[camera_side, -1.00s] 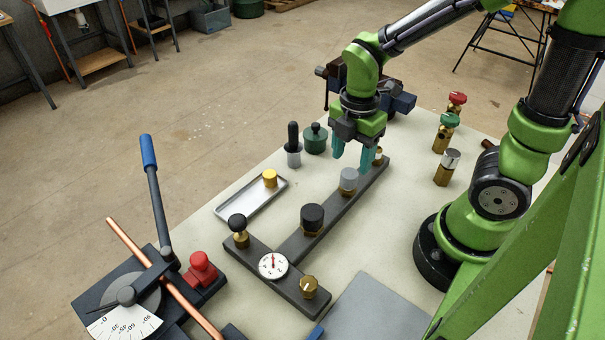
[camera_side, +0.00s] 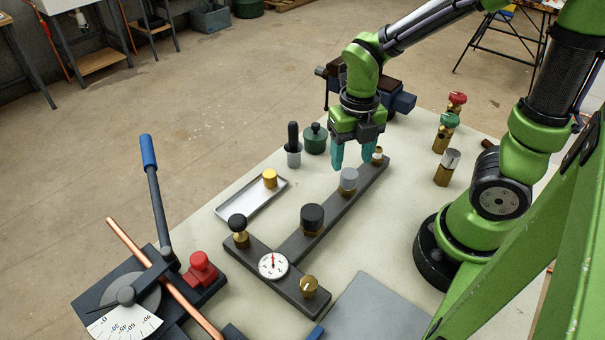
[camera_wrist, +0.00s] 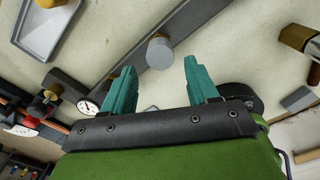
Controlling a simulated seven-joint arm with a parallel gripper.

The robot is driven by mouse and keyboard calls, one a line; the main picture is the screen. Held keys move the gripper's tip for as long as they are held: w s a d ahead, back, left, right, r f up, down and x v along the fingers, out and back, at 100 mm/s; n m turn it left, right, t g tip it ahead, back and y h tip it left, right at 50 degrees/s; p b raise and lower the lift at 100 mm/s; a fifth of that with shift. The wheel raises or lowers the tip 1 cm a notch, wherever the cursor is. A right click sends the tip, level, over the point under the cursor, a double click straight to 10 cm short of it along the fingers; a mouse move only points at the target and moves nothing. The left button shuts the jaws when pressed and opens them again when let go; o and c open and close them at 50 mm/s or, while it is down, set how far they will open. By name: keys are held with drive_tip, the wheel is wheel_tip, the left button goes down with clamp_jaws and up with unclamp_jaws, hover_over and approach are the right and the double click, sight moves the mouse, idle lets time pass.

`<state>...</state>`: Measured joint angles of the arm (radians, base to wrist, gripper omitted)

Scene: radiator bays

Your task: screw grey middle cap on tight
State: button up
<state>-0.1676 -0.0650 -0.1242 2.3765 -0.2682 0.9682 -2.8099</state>
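The grey middle cap (camera_side: 348,178) sits on a brass fitting on the dark manifold bar (camera_side: 330,205), between a black cap (camera_side: 312,216) and a bare brass post (camera_side: 378,156) at the far end. My gripper (camera_side: 352,167) has two teal fingers, spread apart and empty. In the side view the fingertips are just above and behind the grey cap, not visibly touching it. In the wrist view the grey cap (camera_wrist: 159,50) is beyond the fingertips, roughly centred between them. Whether the cap's thread is seated cannot be told.
A tray (camera_side: 226,211) with a yellow cap (camera_side: 270,178) is left of the bar. A gauge (camera_side: 272,265) is on the near crossbar. A green pot (camera_side: 315,139) and a black-handled tool (camera_side: 293,146) stand behind. Valves (camera_side: 447,133) stand to the right.

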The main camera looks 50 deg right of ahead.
sight(350, 173)
drive_tip(key=shift+f, duration=2.5)
